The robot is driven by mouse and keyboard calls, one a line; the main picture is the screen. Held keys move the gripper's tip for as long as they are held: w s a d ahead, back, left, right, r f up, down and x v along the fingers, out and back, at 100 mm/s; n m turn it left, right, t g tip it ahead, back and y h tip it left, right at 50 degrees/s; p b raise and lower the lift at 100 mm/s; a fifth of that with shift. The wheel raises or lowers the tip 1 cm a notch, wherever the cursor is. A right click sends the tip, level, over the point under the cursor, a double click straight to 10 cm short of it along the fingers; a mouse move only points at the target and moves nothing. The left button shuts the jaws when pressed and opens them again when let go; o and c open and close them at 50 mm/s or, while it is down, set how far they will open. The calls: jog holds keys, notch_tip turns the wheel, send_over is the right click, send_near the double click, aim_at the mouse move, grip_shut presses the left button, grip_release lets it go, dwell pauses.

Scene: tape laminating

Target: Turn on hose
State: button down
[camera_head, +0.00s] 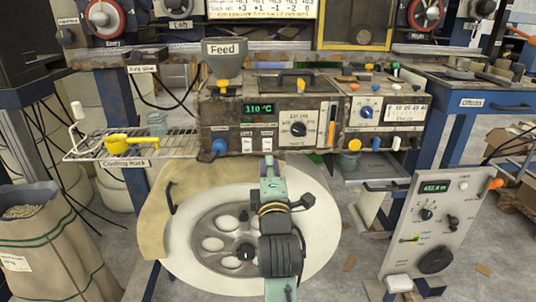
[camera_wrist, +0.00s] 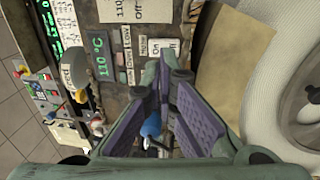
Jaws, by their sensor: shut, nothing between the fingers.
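No hose can be made out in either view. A blue handle (camera_head: 219,147) sits at the lower left of the extruder-like machine (camera_head: 225,115). The wrist view shows a blue handle (camera_wrist: 151,127) in the gap behind my fingers. My gripper (camera_head: 268,160) is in front of the machine's lower edge, to the right of the blue handle in the head view. It is shut and holds nothing. In the wrist view its purple-padded fingers (camera_wrist: 166,78) come close at the tips. They partly cover the machine's lower front.
A large round wheel (camera_head: 320,225) stands below the machine, behind my arm. A wire rack (camera_head: 175,150) with a yellow tool (camera_head: 130,142) is at left. A sack (camera_head: 45,240) stands lower left. A grey control panel (camera_head: 440,225) stands at right.

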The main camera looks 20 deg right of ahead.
aim_at(267, 141)
jog(key=p+x, duration=0.1)
jog(key=x, duration=0.4)
jog(key=shift+w+d+r+p, duration=0.1)
jog(key=shift+w+r+p, duration=0.05)
jog(key=shift+w+p, duration=0.2)
jog(key=shift+r, duration=0.1)
jog(key=shift+w+r+g+p, duration=0.3)
jog(key=shift+r+g+p, duration=0.15)
jog(key=shift+p, duration=0.75)
